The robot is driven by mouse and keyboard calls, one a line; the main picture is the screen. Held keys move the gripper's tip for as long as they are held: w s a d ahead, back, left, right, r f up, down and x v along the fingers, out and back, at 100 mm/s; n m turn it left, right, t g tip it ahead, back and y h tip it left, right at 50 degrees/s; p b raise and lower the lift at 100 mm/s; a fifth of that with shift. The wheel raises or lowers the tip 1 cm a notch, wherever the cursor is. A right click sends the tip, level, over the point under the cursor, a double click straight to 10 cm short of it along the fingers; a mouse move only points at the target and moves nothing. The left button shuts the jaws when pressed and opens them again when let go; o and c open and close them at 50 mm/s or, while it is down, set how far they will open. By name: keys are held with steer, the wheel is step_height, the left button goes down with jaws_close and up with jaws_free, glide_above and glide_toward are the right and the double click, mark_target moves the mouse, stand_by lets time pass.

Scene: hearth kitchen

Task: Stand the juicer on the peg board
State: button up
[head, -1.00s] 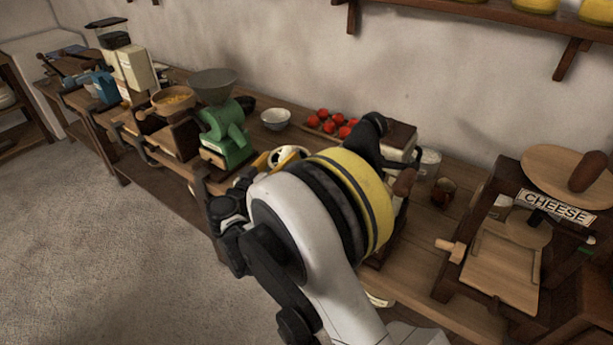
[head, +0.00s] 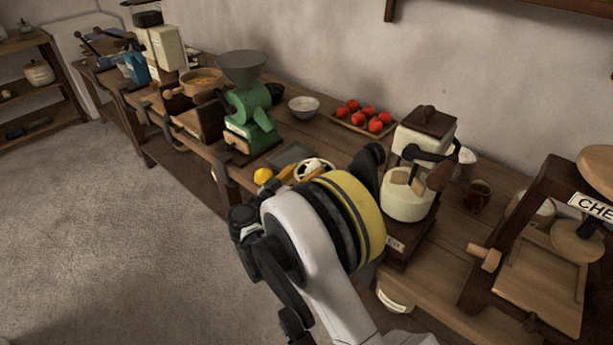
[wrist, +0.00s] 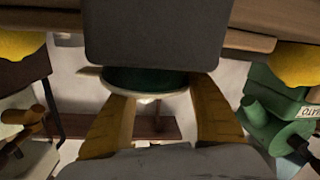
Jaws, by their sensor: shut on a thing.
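My gripper (head: 300,172) shows beyond the yellow-banded wrist of my arm in the head view, low over the counter's front edge. In the wrist view, my gripper's two ochre fingers (wrist: 162,112) flank a dark green round part with a pale rim, which I take to be the juicer (wrist: 145,80). They are shut on it. A dark grey slab (wrist: 158,38) hides its upper side; a grey slab (head: 290,154) also shows just past my gripper in the head view. My arm hides much there. I cannot make out the peg board for sure.
A green grinder (head: 247,112) stands left of my gripper. Behind are a white bowl (head: 304,106) and a tray of tomatoes (head: 340,121). A cream machine (head: 408,200) and a cheese press (head: 535,285) stand to the right. Open floor (head: 110,240) lies left.

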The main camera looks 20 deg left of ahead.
steer(key=shift+f, duration=0.15)
steer(key=o, duration=1.3)
steer(key=shift+c, duration=0.2)
steer(key=shift+s+r+p, duration=0.2)
steer(key=shift+s+p, duration=0.1)
steer(key=p+v, duration=0.4)
steer(key=v, duration=0.7)
steer(key=shift+s, duration=0.2)
steer(key=shift+f, duration=0.1)
